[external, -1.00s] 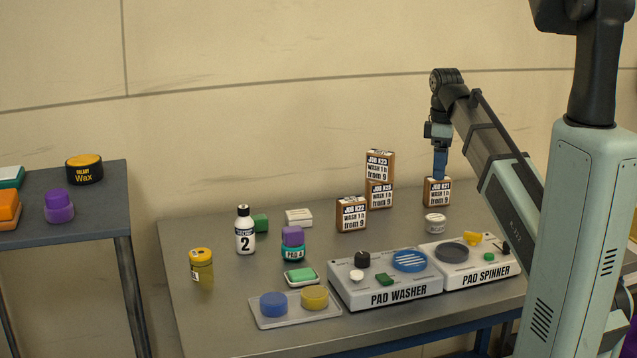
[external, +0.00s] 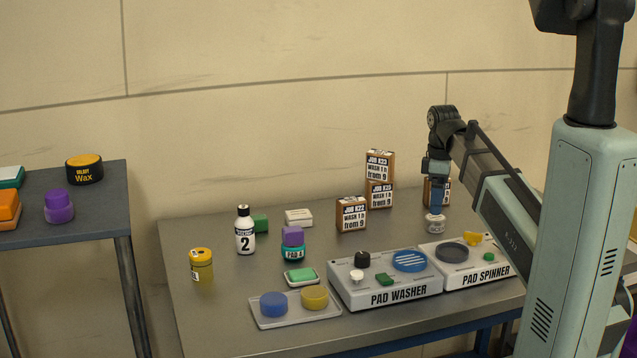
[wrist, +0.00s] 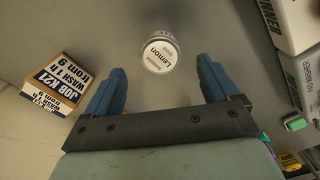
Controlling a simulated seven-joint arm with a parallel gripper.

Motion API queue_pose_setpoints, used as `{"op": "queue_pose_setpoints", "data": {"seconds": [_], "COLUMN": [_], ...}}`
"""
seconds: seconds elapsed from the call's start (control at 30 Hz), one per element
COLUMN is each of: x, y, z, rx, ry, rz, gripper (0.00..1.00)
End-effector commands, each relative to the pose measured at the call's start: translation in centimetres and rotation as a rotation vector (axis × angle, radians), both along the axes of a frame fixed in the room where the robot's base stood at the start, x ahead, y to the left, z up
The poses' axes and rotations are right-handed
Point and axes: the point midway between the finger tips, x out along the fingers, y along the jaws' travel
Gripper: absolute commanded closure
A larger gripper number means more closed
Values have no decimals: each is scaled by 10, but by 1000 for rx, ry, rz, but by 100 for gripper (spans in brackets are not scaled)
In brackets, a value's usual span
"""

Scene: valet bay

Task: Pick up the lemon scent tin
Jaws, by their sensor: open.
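The lemon scent tin is a small round white tin (wrist: 160,54) with "Lemon" on its lid, standing on the table in the wrist view. It also shows in the external view (external: 435,224), just below my gripper. My gripper (wrist: 157,82) is open, its two blue fingers apart. In the wrist view the tin appears between and just beyond the fingertips, with nothing held. In the external view the fingers (external: 437,208) are at or just above the tin; I cannot tell whether they touch it.
A job box (wrist: 58,84) stands to the left in the wrist view. The pad spinner (external: 480,262) and pad washer (external: 385,285) stand in front of the tin in the external view. More job boxes (external: 352,214) are to its left. The table's left part holds bottles and pads.

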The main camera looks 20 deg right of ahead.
Motion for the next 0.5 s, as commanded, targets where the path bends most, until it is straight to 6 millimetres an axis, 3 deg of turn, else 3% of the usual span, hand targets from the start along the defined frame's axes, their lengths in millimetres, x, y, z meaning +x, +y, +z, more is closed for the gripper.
{"op": "queue_pose_setpoints", "data": {"seconds": [0.3,0.5], "x": [0,0], "y": [1,1], "z": [-36,-46], "rx": [0,1], "ry": [2,1], "rz": [0,0], "gripper": [12,12]}}
